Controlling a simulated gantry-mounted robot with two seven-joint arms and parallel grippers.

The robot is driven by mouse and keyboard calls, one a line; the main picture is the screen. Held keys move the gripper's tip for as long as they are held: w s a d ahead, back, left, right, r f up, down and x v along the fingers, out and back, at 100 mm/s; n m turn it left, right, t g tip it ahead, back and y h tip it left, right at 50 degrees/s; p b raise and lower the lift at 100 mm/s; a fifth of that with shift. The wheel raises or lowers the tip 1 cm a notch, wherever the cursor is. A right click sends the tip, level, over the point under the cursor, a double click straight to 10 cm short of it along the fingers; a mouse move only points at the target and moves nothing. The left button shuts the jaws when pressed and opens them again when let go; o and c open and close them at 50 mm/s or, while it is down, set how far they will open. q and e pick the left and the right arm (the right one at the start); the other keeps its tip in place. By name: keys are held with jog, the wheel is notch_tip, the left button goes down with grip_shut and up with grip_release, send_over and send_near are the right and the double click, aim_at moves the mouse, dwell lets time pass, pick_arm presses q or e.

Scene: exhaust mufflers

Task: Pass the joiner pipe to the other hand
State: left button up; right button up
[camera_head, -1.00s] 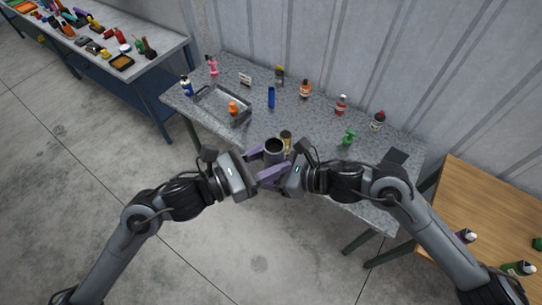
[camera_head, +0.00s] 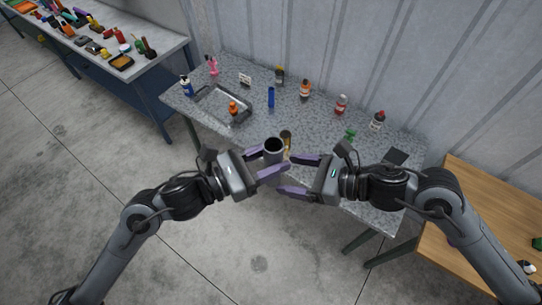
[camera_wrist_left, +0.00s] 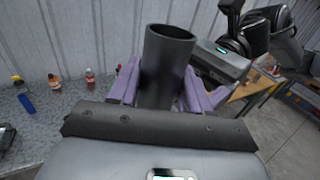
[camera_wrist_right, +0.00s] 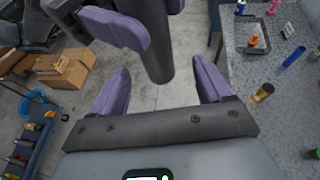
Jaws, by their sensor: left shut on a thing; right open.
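The joiner pipe is a dark grey, open-ended tube (camera_head: 274,149), held upright in front of the speckled table. My left gripper (camera_head: 271,172) is shut on it, with purple fingers on either side. In the left wrist view the pipe (camera_wrist_left: 166,65) stands tall between the fingers, its open end up. My right gripper (camera_head: 290,176) is open and empty, just right of the pipe, its fingers pointing at it. In the right wrist view the lower part of the pipe (camera_wrist_right: 155,45) shows beyond the gap between the open fingers (camera_wrist_right: 162,88), apart from them.
The speckled table (camera_head: 320,125) behind holds a metal tray (camera_head: 222,100), several bottles, a blue cylinder (camera_head: 271,97) and a brass-coloured cylinder (camera_head: 287,139). A wooden table (camera_head: 490,205) is at the right. Open floor lies in front of the grippers.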

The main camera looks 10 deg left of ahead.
jog(key=w+d+r+m+t+h, duration=0.3)
jog(key=w+d+r+m+t, duration=0.15)
jog(key=m, duration=0.55)
jog(key=w+d+r+m+t+h, duration=0.2)
jog(key=w+d+r+m+t, duration=0.25)
jog(key=m, duration=0.55)
jog(key=s+d+f+m+t+h, duration=0.25)
jog(key=m+h, duration=0.25)
jog(key=m, duration=0.7)
jog(key=s+d+f+m+g+h, duration=0.1)
jog(key=s+d+f+m+g, duration=0.2)
jog(key=s+f, duration=0.5)
jog(key=s+d+f+m+g+h, duration=0.1)
jog(key=s+d+f+m+g, duration=0.2)
jog(key=s+f+m, duration=0.5)
jog(key=s+d+f+m+g, duration=0.2)
jog(key=s+f+m+g, duration=0.3)
jog(key=s+f, duration=0.5)
jog(key=shift+s+d+f+m+g+h, duration=0.15)
jog(key=shift+d+f+m+g+h, duration=0.25)
jog(key=shift+f, duration=0.2)
